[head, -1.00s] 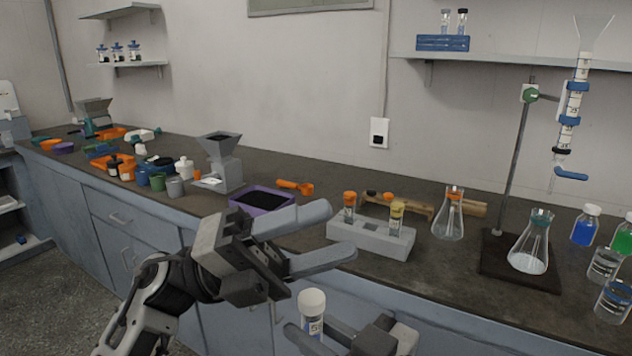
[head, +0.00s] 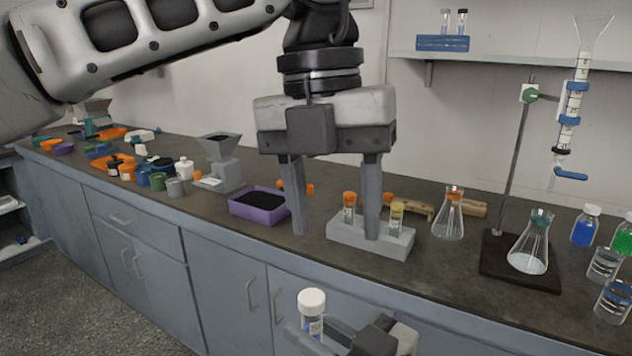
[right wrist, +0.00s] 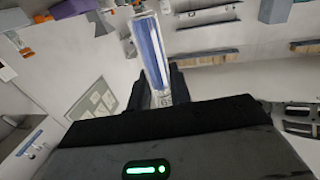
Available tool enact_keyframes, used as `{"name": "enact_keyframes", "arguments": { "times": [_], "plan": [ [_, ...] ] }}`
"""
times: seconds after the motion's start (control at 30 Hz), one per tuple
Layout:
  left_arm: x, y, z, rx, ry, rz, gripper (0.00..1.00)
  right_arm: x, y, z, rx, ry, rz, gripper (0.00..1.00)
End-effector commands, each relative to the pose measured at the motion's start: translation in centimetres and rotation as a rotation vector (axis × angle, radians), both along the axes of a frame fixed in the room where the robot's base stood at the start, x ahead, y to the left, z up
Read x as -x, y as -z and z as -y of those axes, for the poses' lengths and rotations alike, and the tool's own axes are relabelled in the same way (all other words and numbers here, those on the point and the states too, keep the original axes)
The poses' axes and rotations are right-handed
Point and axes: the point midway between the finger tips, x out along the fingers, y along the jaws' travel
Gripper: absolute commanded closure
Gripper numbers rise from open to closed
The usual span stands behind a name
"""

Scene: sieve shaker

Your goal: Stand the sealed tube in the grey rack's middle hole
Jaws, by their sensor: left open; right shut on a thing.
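The grey rack (head: 345,237) stands on the bench. My left gripper (head: 336,232) is open and points down at the rack; one finger is left of the orange-capped tube, the other is in front of the rack's middle and hides the middle hole. My right gripper (head: 322,338) is shut on a white-capped, labelled tube (head: 312,308), held upright in front of the bench. In the right wrist view a clear and blue tube (right wrist: 152,50) shows between the fingers.
A purple tray (head: 258,208) of dark material lies left of the rack. A conical flask (head: 448,222) with an orange top stands to the right, then a stand (head: 515,170) with another flask (head: 530,250) and several bottles. A wooden bar (head: 470,207) lies behind.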

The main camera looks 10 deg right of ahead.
Motion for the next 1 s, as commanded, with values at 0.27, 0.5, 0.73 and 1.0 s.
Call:
{"name": "enact_keyframes", "arguments": {
  "times": [0.27, 0.5, 0.73, 1.0],
  "plan": [
    [-1.0, -1.3, -1.6, -0.097, -0.103, 0.088, 0.48, 0.0, 0.0, 0.0, -0.001, 0.000, 0.001, 1.00],
    [-1.0, 2.5, -1.6, -0.096, -0.100, 0.086, 0.48, 0.0, 0.0, 0.0, -0.001, 0.000, 0.001, 1.00],
    [-0.9, 6.8, -1.5, -0.093, -0.098, 0.085, 0.48, 0.0, 0.0, 0.0, -0.001, 0.000, 0.001, 1.00],
    [-0.9, 9.7, -1.5, -0.091, -0.098, 0.085, 0.48, 0.0, 0.0, 0.0, -0.001, 0.000, 0.001, 1.00]
  ]
}}
